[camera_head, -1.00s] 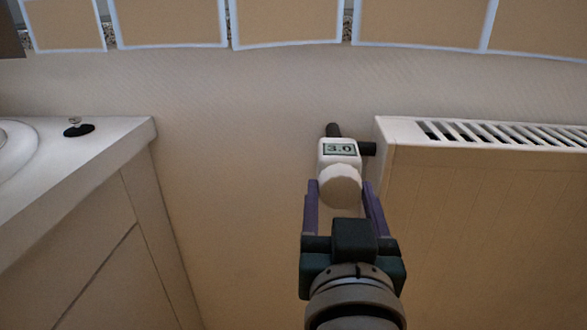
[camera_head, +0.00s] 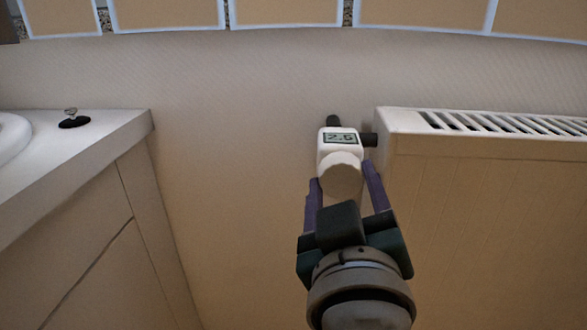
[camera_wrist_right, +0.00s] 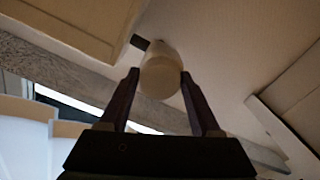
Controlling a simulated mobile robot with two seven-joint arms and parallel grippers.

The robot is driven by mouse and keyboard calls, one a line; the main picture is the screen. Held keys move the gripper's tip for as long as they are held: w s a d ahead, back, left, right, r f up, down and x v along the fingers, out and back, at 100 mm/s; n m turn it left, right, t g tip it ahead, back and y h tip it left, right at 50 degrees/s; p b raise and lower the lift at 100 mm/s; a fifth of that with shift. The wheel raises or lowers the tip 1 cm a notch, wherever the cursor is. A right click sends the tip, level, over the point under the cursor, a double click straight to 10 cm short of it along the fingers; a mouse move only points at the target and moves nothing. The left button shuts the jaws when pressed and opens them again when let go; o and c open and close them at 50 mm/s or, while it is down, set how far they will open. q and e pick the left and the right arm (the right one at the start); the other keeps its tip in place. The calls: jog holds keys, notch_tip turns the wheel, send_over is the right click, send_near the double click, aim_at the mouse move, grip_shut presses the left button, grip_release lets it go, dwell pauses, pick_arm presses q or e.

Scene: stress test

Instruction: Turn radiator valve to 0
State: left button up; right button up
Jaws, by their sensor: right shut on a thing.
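The white radiator valve (camera_head: 338,150) sits at the left end of the radiator, and its small display reads 2.5. Its round knob (camera_head: 341,176) faces me. My right gripper (camera_head: 345,182) has its two purple fingers on either side of the knob and is shut on it, rolled a little to one side. In the right wrist view the knob (camera_wrist_right: 160,75) shows between the two dark fingertips (camera_wrist_right: 160,84). My left gripper is in neither view.
The white radiator (camera_head: 480,210) with its slotted top fills the right side, close beside my right gripper. A white counter (camera_head: 110,135) with a basin edge and a black stopper (camera_head: 74,122) stands at the left. Bare wall lies between.

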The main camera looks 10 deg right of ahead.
jog(key=n, duration=0.3)
jog(key=shift+b, duration=0.3)
jog(key=n, duration=0.2)
jog(key=shift+n, duration=0.3)
jog(key=n, duration=0.2)
jog(key=shift+r+n, duration=0.1)
jog(key=shift+n, duration=0.3)
jog(key=n, duration=0.3)
jog(key=shift+n+p, duration=0.3)
jog(key=shift+p, duration=0.05)
jog(key=n+p, duration=0.2)
jog(key=n, duration=0.4)
jog(key=shift+r, duration=0.15)
jog(key=n+p, duration=0.1)
jog(key=n, duration=0.2)
jog(key=shift+n, duration=0.4)
jog(key=shift+n+p, duration=0.6)
jog(key=shift+n, duration=1)
